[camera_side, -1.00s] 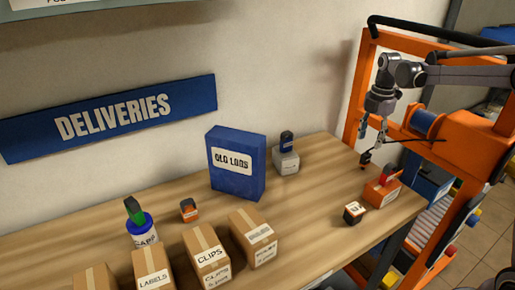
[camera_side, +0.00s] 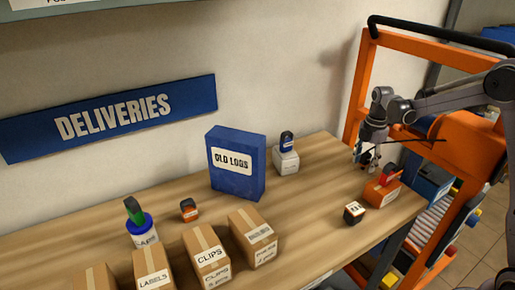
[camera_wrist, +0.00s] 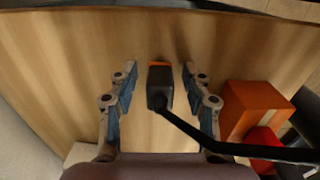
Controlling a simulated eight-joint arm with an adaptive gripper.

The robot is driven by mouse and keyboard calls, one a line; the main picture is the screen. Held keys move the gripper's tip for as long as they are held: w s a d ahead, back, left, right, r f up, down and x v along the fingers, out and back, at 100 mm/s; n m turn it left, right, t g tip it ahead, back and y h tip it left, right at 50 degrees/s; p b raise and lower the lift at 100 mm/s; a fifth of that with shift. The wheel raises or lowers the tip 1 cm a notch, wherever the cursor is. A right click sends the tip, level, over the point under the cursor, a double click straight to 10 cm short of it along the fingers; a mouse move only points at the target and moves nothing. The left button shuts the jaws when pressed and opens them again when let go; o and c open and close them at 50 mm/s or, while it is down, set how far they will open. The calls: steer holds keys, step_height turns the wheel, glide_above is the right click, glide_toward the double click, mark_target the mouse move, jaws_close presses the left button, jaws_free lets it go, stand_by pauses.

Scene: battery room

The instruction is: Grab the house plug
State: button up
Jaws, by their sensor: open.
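A black plug (camera_wrist: 160,88) with an orange end and a thick black cable lies between my open fingers in the wrist view. I take it to be the house plug; no marking on it is legible. A gap shows on both sides of it, so my gripper (camera_wrist: 158,72) straddles the plug without closing on it. In the side view my gripper (camera_side: 366,160) points down over the table's right end, and its fingers largely hide the plug.
An orange box (camera_side: 379,195) holding a red plug (camera_side: 388,176) stands just right of my gripper. The black cable (camera_side: 410,141) runs to the orange frame (camera_side: 358,90). A blue binder (camera_side: 236,180) and cartons are farther left.

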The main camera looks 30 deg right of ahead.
jaws_close()
